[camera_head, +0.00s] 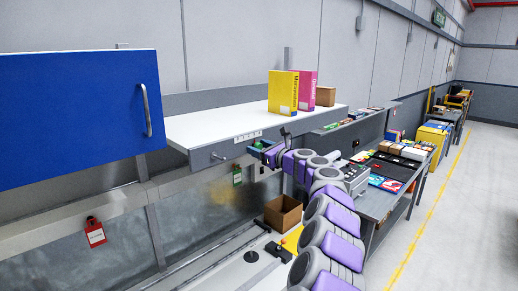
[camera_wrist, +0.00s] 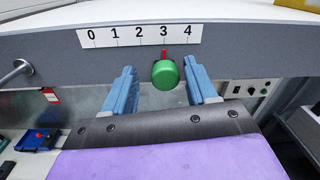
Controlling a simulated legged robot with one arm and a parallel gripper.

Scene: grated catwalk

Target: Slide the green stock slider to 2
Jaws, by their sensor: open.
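The green stock slider (camera_wrist: 165,74) is a round green knob on the grey front edge of a shelf. Its red pointer is at 3 on the white scale (camera_wrist: 139,36), which reads 0 to 4. My gripper (camera_wrist: 163,76) is open, with one blue finger to the left of the knob and one to the right, both apart from it. In the head view my gripper (camera_head: 270,154) is at the shelf front, below the white scale strip (camera_head: 248,136); the knob is hard to make out there.
A metal handle (camera_wrist: 14,72) sticks out of the shelf front at left. A switch box (camera_wrist: 248,88) is at right. Yellow (camera_head: 283,92) and pink (camera_head: 307,90) binders stand on the white shelf. A blue cabinet door (camera_head: 80,105) is at left.

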